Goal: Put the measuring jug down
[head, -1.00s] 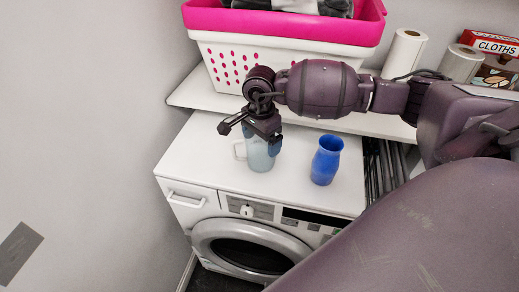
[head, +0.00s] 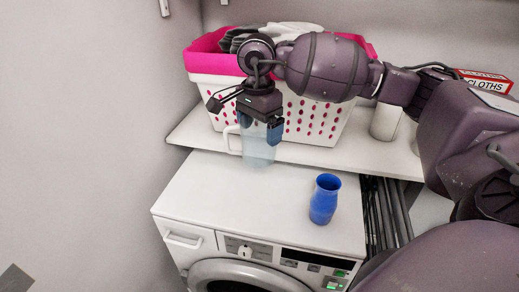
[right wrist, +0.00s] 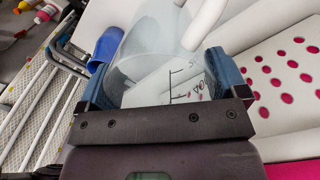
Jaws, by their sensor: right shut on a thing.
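The measuring jug (head: 257,152) is translucent pale blue with a handle on its left side in the head view. My right gripper (head: 260,134) is shut on the jug from above, near its rim. In the right wrist view the jug (right wrist: 150,50) sits between the two blue fingers of the gripper (right wrist: 165,85), and its printed scale shows. The jug looks upright, over the back part of the white dryer top (head: 220,190); I cannot tell surely whether its base touches anything. My left gripper is not in view.
A blue cup-like vessel (head: 324,199) stands on the dryer top at the right. Behind is a white shelf (head: 190,128) with a pink and white basket (head: 320,118), a paper roll (head: 386,122) and a red cloths box (head: 486,78). The dryer top's front left is clear.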

